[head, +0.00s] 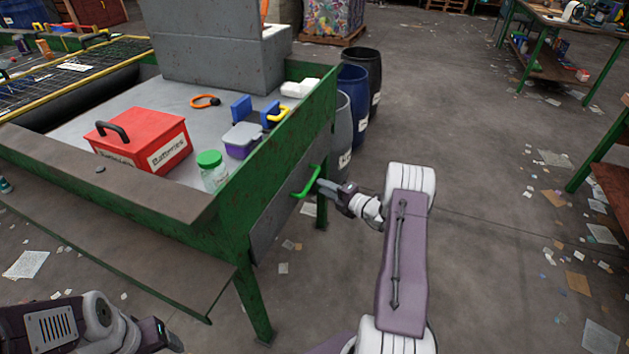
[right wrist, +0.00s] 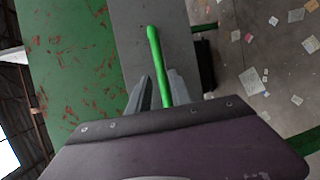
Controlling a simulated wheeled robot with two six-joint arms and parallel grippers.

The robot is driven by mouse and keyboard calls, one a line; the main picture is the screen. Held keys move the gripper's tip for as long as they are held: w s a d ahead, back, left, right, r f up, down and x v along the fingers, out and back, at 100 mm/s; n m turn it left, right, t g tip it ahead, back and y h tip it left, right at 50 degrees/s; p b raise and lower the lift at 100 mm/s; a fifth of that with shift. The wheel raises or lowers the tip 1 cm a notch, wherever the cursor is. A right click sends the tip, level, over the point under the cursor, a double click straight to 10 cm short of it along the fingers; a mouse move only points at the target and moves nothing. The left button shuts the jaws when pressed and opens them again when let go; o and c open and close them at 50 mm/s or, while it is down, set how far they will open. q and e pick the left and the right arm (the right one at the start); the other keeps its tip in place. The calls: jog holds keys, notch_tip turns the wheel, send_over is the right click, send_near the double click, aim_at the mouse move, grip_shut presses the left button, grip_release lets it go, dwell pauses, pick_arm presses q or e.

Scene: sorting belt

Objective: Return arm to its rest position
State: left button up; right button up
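My right gripper (head: 322,186) is at the outer side of the green sorting table, right by a green bar handle (head: 307,183). In the right wrist view the handle (right wrist: 155,50) runs between the two fingers (right wrist: 160,80), with a small gap visible on each side, so the fingers look open around it. The handle sits on a grey panel (head: 280,218) in the table's side. My left arm shows at the bottom left of the head view; its gripper (head: 165,338) is partly in view there, and its finger opening cannot be made out.
On the table (head: 255,180) are a red Batteries box (head: 140,143), a green-lidded jar (head: 213,170), a grey-lidded purple tub (head: 243,139) and an orange ring (head: 205,101). Dark bins (head: 352,100) stand behind the table. The floor to the right is open, with scattered paper.

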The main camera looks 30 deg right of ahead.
jog(key=shift+v, duration=0.9)
